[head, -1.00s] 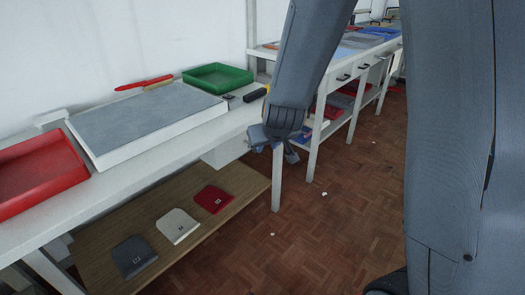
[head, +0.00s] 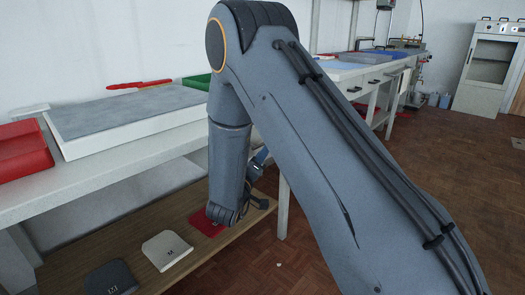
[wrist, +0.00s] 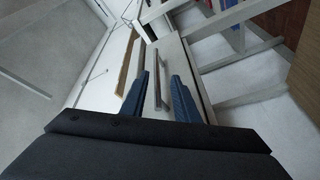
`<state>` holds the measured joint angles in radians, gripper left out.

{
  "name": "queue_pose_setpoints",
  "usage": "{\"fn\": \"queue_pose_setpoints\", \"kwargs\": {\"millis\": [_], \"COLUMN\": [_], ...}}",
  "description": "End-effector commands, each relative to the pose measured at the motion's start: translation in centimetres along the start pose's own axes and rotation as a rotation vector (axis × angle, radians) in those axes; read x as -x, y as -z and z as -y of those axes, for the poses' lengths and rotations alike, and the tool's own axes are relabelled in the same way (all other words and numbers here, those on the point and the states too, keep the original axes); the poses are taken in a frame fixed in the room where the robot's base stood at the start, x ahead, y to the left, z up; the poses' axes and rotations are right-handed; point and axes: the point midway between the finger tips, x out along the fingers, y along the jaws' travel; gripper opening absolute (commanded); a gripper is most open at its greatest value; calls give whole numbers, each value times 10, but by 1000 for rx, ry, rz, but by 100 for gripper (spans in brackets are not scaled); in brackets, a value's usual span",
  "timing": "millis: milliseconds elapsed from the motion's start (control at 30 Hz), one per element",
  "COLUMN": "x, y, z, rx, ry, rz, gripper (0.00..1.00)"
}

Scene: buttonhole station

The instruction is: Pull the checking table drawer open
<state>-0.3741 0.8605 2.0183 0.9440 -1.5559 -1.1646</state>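The checking table (head: 110,180) is the long white table at the left in the head view; my arm hides its drawer there. In the wrist view, the pale drawer front (wrist: 180,52) carries a dark metal bar handle (wrist: 157,88). My gripper (wrist: 160,75) is open, with its two blue fingers one on each side of the handle and gaps showing between. I cannot tell whether the fingertips reach past the bar. In the head view my gripper (head: 262,182) is partly hidden by my arm, beside the table's front and below its top.
A grey pad (head: 130,108), a red tray (head: 22,150) and a green tray (head: 197,82) are on the tabletop. A wooden lower shelf (head: 120,255) holds dark, white and red flat pieces. Another bench (head: 370,73) stands beyond.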

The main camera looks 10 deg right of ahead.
Motion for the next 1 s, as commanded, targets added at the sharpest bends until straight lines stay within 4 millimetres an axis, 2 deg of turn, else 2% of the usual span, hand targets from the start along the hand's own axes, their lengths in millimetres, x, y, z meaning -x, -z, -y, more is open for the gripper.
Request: {"fn": "queue_pose_setpoints", "kwargs": {"millis": [200, 700, 1000], "x": [3, -63, -71], "y": [0, 2, 2], "z": [-1, -6, -7], "rx": [71, 70, 71], "ry": [-80, -81, -79], "rz": [-18, -18, -20], "gripper": [28, 28, 28]}}
